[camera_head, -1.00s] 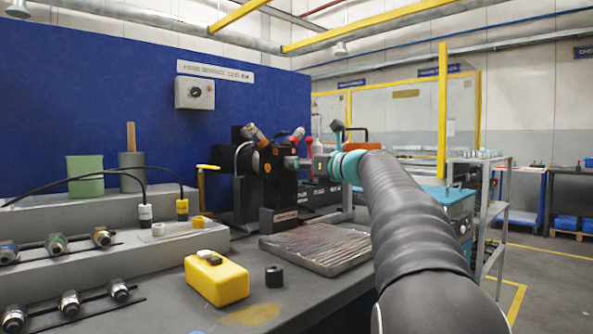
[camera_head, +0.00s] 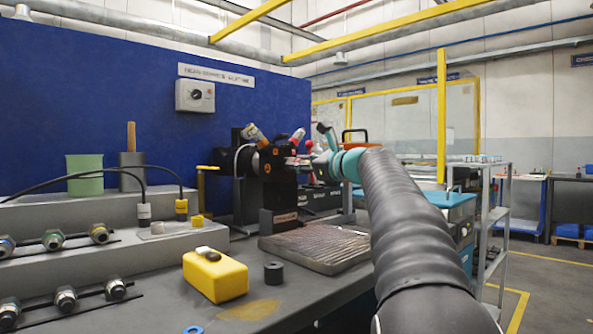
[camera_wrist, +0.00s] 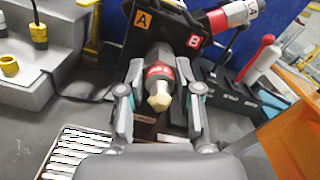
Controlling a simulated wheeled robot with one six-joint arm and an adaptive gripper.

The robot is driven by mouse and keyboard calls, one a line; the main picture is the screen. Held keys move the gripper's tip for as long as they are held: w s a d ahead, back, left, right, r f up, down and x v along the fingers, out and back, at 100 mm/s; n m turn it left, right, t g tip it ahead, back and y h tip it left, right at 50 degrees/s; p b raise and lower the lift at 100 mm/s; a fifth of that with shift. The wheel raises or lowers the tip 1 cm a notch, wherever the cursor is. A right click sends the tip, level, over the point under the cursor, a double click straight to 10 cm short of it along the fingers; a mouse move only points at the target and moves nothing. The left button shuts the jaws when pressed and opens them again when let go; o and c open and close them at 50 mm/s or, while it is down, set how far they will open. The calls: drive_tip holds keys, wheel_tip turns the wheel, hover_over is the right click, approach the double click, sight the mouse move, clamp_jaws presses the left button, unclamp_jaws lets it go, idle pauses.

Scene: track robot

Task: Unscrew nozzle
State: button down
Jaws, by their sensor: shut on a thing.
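In the wrist view, a grey nozzle with a red band and a brass-coloured hex tip (camera_wrist: 160,88) points toward the camera. My gripper (camera_wrist: 159,72) has one finger on each side of it and is shut on it. Behind it is a black holder (camera_wrist: 172,25) marked A in orange and B in red. I cannot tell whether the nozzle is still joined to the holder. In the head view, the black holder (camera_head: 278,185) stands on the bench by the blue wall; my gripper (camera_head: 318,166) is at its right side, and the nozzle is too small to make out.
A ribbed grey tray (camera_head: 315,247) lies in front of the holder. A yellow block (camera_head: 215,277) and a small black cylinder (camera_head: 273,272) stand on the bench. Fittings sit on the grey steps at left.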

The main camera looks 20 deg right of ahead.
drive_tip(key=n+b, duration=0.2)
drive_tip(key=n, duration=0.2)
drive_tip(key=shift+f+n, duration=0.1)
drive_tip(key=shift+n, duration=0.2)
drive_tip(key=shift+n+b, duration=0.5)
drive_tip(key=shift+n, duration=0.9)
drive_tip(key=shift+n+b, duration=0.55)
drive_tip(key=shift+n, duration=0.35)
drive_tip(key=n+b, duration=0.2)
drive_tip(key=n, duration=0.3)
drive_tip(key=shift+n, duration=0.3)
drive_tip(key=n, duration=0.3)
drive_tip(key=shift+n, duration=0.8)
